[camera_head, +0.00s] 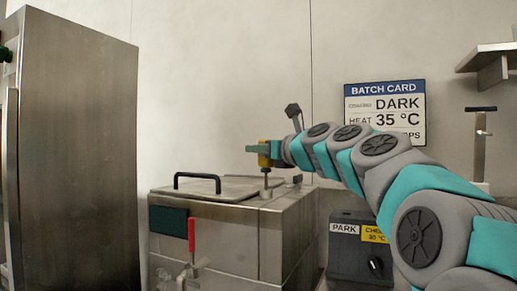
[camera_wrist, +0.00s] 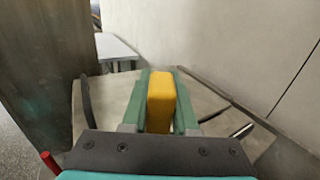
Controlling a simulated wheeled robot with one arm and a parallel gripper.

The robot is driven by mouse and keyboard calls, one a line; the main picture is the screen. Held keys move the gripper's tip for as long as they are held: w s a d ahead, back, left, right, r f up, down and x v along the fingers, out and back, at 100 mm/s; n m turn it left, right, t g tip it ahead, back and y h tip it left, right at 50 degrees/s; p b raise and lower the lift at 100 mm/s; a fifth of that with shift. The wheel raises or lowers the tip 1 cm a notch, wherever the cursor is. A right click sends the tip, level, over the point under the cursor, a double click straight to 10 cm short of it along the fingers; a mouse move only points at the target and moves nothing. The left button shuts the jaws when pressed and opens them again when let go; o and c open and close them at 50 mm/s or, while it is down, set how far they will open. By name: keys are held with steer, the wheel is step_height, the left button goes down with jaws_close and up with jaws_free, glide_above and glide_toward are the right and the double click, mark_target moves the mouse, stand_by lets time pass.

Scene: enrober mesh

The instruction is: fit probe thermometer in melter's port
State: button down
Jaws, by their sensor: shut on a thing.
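My gripper (camera_head: 258,149) is over the rear right part of the melter (camera_head: 225,235), a steel box with a lid (camera_head: 212,189) and a black handle. It is shut on the yellow body of the probe thermometer (camera_head: 264,161), held upright. In the wrist view the yellow body (camera_wrist: 161,98) sits between the green fingers (camera_wrist: 160,80). A short metal stem shows below the body and reaches down to the melter's top. The port itself is hard to make out, and I cannot tell how far the stem is in it.
A tall steel cabinet (camera_head: 75,140) stands at the left. A red-handled tap (camera_head: 191,236) is on the melter's front. A dark control box (camera_head: 352,250) with PARK and yellow labels stands at its right. A batch card (camera_head: 385,112) reading DARK, 35 °C hangs on the wall.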

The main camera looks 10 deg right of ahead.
mark_target(271, 166)
steer(key=shift+f+b, duration=0.85)
steer(key=shift+f, duration=1.1)
steer(key=c, duration=0.6)
jaws_free()
steer(key=v, duration=0.7)
steer(key=shift+s, duration=0.2)
steer(key=shift+s+d, duration=0.15)
steer(key=shift+s, duration=0.1)
